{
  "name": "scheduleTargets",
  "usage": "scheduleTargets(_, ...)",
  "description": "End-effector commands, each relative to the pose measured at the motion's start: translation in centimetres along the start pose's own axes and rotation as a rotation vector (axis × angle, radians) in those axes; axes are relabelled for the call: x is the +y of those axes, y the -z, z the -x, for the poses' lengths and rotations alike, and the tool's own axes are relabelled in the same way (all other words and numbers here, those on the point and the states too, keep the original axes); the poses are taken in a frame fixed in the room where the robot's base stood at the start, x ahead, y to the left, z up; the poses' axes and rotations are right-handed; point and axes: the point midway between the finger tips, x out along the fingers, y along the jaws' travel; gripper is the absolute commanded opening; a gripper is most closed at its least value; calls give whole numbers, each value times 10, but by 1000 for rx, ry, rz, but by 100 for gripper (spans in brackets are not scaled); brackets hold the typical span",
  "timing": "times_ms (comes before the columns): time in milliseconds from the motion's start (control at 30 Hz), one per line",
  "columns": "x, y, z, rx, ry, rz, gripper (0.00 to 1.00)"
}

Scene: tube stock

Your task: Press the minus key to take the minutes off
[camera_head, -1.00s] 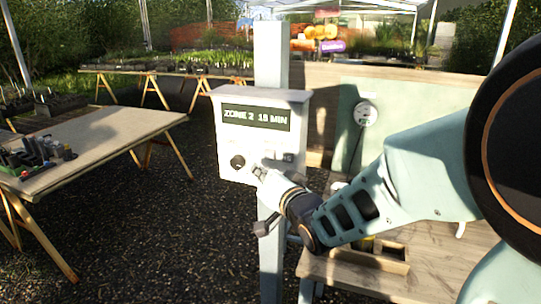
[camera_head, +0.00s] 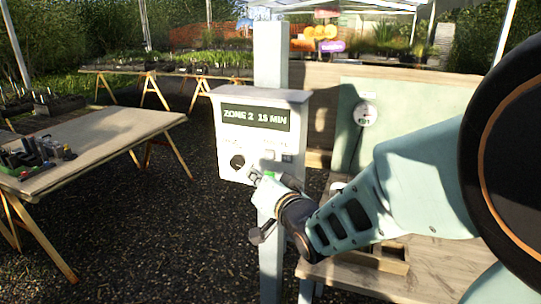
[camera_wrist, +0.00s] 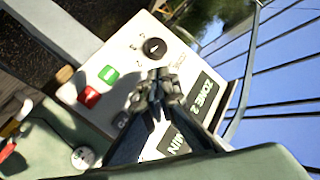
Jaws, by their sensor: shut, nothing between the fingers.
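The pale control box (camera_head: 229,128) is fixed to a post. Its dark display (camera_head: 257,118) reads ZONE 2 and a minutes figure that looks like 15 or 18. In the wrist view I see the knob (camera_wrist: 155,47), the green button (camera_wrist: 108,75), a red button (camera_wrist: 88,97) and one grey key (camera_wrist: 122,120). I cannot read which key is minus. My gripper (camera_head: 257,174) is shut and empty in front of the lower panel; its fingers (camera_wrist: 156,88) hide part of it. Contact cannot be told.
A wooden bench (camera_head: 430,262) stands below and right of the box, with a wooden tray (camera_head: 382,260) on it. A round gauge (camera_head: 365,114) is on the green board behind. A table (camera_head: 95,145) with small items stands at left. Gravel floor lies between.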

Motion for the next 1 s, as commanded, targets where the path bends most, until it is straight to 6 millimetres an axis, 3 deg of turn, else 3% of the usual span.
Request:
scheduleTargets(400, -11, -7, 12, 2, 8, -6, 0)
scheduleTargets(1000, -12, -7, 17, 8, 7, -18, 0)
